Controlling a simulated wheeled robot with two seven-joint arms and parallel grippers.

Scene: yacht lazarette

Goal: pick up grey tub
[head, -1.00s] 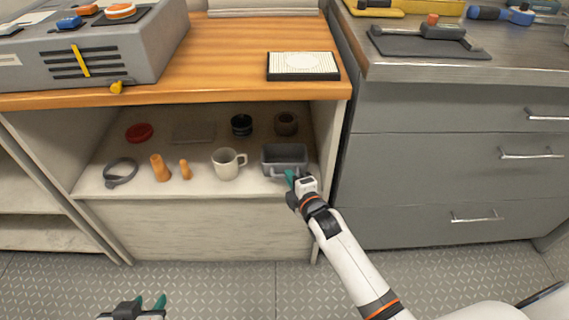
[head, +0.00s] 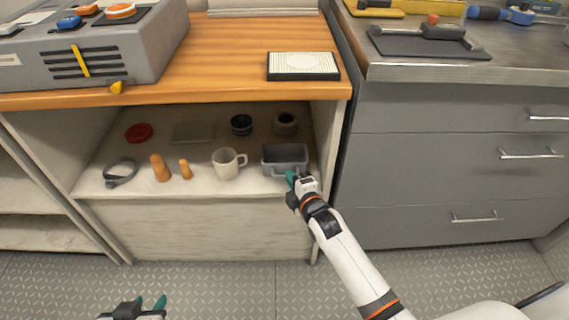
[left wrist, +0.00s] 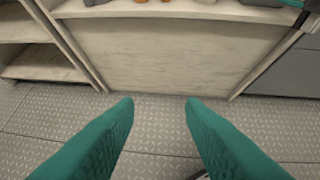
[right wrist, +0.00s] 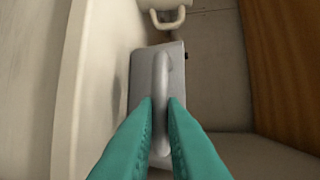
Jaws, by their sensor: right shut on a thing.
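The grey tub (head: 285,156) stands on the cabinet shelf at its right end, beside the white mug. It also shows in the right wrist view (right wrist: 176,75), where its handle (right wrist: 160,95) runs between the teal fingertips. My right gripper (head: 291,178) is at the tub's front and shut on that handle. My left gripper (head: 150,303) is low over the floor, away from the shelf. In the left wrist view its fingers (left wrist: 160,105) are spread apart with nothing between them.
The white mug (head: 226,163) stands just left of the tub. Two orange pieces (head: 160,168), a grey ring clamp (head: 120,172), a red disc (head: 139,132) and dark round items (head: 241,125) share the shelf. The wooden counter (head: 225,60) overhangs it, and a side wall (head: 326,140) is close right.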

